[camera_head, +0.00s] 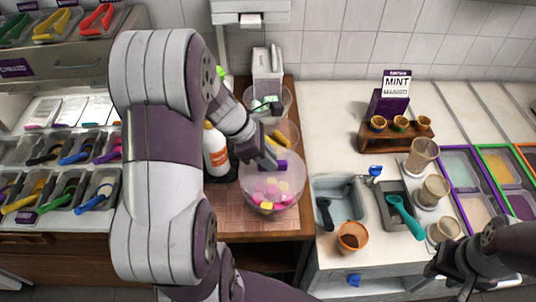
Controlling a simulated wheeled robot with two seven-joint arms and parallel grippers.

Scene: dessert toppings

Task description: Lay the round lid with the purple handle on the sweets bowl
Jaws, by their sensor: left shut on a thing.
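The sweets bowl (272,205) is clear and round, with pink and yellow sweets in it, and stands on the brown wooden counter. A purple handle (281,166) shows over the bowl's far part. The round lid looks see-through, and its rim is hard to tell from the bowl's, so I cannot tell whether it touches the bowl. My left gripper (268,162) reaches in from the upper left and is shut on the lid's handle. My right gripper (448,284) is at the lower right, far from the bowl, empty and seemingly open.
A white bottle (216,150) stands close left of the bowl, and more clear bowls (284,132) stand behind it. A grey tub (340,203) and an orange-rimmed cup (352,237) are to the right. A cone stand (396,137) is farther back.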

